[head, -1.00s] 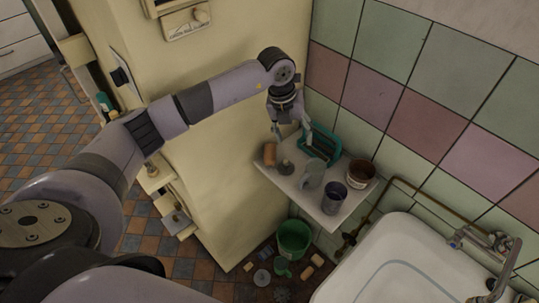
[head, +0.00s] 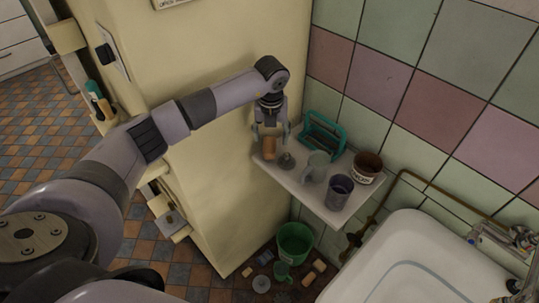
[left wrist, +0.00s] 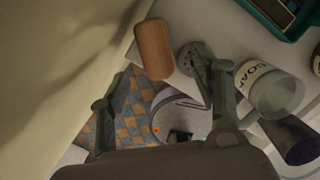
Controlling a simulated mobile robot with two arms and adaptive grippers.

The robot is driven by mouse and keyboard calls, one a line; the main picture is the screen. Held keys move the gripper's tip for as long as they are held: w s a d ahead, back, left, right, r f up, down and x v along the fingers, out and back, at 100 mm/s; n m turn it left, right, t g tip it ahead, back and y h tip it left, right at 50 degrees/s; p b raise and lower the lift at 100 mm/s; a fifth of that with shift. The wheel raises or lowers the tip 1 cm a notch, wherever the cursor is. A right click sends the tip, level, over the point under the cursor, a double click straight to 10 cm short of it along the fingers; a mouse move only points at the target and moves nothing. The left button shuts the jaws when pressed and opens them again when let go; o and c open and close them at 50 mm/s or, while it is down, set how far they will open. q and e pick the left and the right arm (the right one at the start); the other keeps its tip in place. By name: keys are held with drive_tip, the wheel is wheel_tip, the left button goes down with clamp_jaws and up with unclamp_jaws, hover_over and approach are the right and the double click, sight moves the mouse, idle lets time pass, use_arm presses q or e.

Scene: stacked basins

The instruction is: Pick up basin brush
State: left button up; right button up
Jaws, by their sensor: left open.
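A rounded, orange-brown wooden piece, apparently the basin brush (head: 269,149), stands at the left end of the small wall shelf. In the left wrist view this brush (left wrist: 154,49) lies near the shelf edge, just beyond the fingertips and roughly between them. No bristles show. My left gripper (head: 271,134) is open and empty, pointing down, just above the brush. Its spread fingers also show in the left wrist view (left wrist: 158,80). I cannot tell whether a finger touches the brush. My right gripper is not in view.
The shelf (head: 310,191) also holds a grey stopper-like item (head: 286,162), a clear cup (head: 315,167), a dark cup (head: 339,191), a brown labelled pot (head: 367,168) and a teal rack (head: 323,134). A white basin (head: 430,262) stands right; a green bucket (head: 295,241) below.

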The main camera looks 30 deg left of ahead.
sight(269, 145)
use_arm(q)
drive_tip(key=f+b, duration=0.2)
drive_tip(key=f, duration=0.1)
drive_tip(key=w+a+f+b, duration=0.1)
drive_tip(key=f+b, duration=0.1)
drive_tip(key=shift+f, duration=0.25)
drive_tip(key=shift+r, duration=0.1)
drive_tip(key=shift+c, duration=0.2)
drive_tip(key=shift+c, duration=0.6)
drive_tip(key=c, duration=1.2)
drive_tip(key=shift+r, duration=0.15)
